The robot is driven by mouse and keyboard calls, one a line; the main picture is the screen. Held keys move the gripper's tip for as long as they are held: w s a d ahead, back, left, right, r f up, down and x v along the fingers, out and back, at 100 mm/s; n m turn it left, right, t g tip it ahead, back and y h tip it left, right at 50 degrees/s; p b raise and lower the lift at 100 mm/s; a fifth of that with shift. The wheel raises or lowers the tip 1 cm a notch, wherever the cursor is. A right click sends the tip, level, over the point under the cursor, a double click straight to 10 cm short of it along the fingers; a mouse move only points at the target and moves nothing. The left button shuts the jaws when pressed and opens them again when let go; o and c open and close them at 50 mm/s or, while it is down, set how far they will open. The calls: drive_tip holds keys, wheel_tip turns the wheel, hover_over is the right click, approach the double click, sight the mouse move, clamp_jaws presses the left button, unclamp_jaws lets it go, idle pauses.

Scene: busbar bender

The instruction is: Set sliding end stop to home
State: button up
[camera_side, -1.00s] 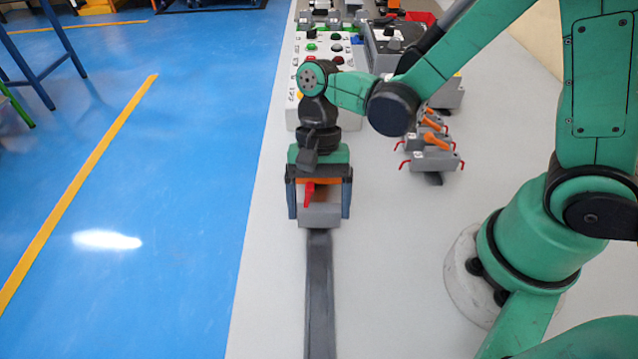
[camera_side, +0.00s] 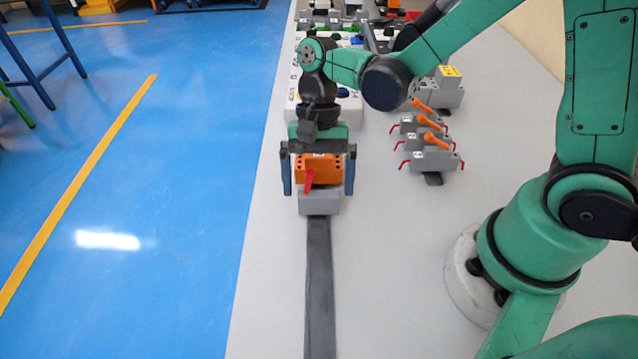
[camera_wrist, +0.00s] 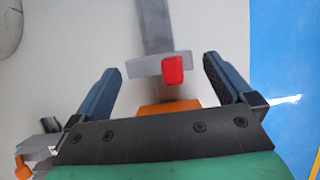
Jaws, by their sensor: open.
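The sliding end stop is an orange block (camera_side: 318,170) on a grey base (camera_side: 319,204) with a red lever (camera_side: 309,181). It sits at the far end of the visible part of a dark grey rail (camera_side: 319,285). In the wrist view, the red lever (camera_wrist: 173,70) stands between the fingers and the rail (camera_wrist: 154,28) runs away from the grey base. My gripper (camera_side: 318,192) is open, pointing down above the stop. One blue finger is on each side of the block with gaps. My gripper (camera_wrist: 163,64) partly hides the orange top in the wrist view.
To the right stand several grey blocks with orange and red levers (camera_side: 430,160). A white control panel (camera_side: 350,112) is behind my gripper, partly hidden. The table is clear along the near rail, and its left edge borders the blue floor (camera_side: 170,200).

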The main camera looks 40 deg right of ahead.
drive_tip(key=shift+v, duration=2)
